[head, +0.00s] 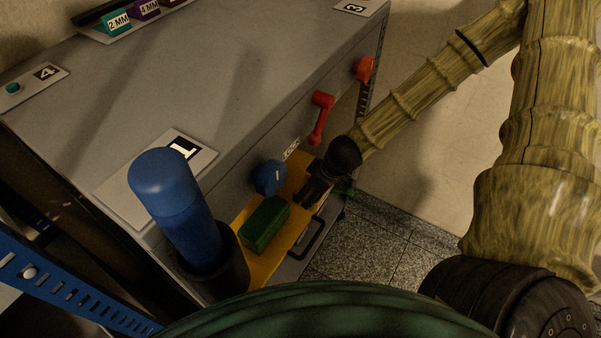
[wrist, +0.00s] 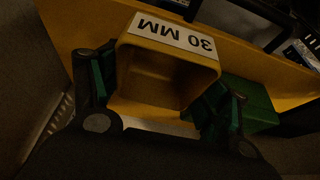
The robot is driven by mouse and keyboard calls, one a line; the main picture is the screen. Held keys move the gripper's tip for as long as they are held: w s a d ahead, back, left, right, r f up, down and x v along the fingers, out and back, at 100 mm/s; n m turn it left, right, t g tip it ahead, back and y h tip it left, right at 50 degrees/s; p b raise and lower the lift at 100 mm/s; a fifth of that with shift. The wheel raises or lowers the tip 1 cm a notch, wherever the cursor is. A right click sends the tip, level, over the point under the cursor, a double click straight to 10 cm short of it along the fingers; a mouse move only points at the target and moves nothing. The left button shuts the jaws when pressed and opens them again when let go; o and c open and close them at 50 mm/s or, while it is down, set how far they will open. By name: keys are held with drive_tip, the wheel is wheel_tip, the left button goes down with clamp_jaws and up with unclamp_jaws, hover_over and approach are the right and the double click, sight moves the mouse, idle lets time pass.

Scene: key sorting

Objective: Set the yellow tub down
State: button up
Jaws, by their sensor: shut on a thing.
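The yellow tub (wrist: 165,75) with a white "30 MM" label is between the two fingers of my gripper (wrist: 160,92) in the wrist view. The fingers are shut on its sides, and its open top faces the camera. A yellow shelf (wrist: 75,17) lies beyond the tub. In the head view my gripper (head: 312,192) is over the far part of the yellow shelf (head: 258,271). The tub cannot be made out there, hidden by or blending with the gripper and shelf. I cannot tell whether it touches the shelf.
A green box (head: 264,224) sits on the shelf, close beside the tub in the wrist view (wrist: 250,103). A blue cylinder (head: 178,205) stands in a dark holder at the near end. A blue knob (head: 269,177) and red handle (head: 319,118) stick out from the grey cabinet (head: 230,70).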

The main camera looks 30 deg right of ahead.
drive_tip(key=w+d, duration=0.1)
drive_tip(key=w, duration=0.2)
drive_tip(key=w+d+b, duration=0.1)
drive_tip(key=w, duration=0.3)
drive_tip(key=w+d+f, duration=0.1)
drive_tip(key=w+d, duration=0.1)
drive_tip(key=w, duration=0.1)
drive_tip(key=shift+w, duration=0.15)
drive_tip(key=shift+f+b, duration=1.45)
drive_tip(key=shift+f, duration=0.45)
drive_tip(key=shift+w+r, duration=0.1)
drive_tip(key=o, duration=1)
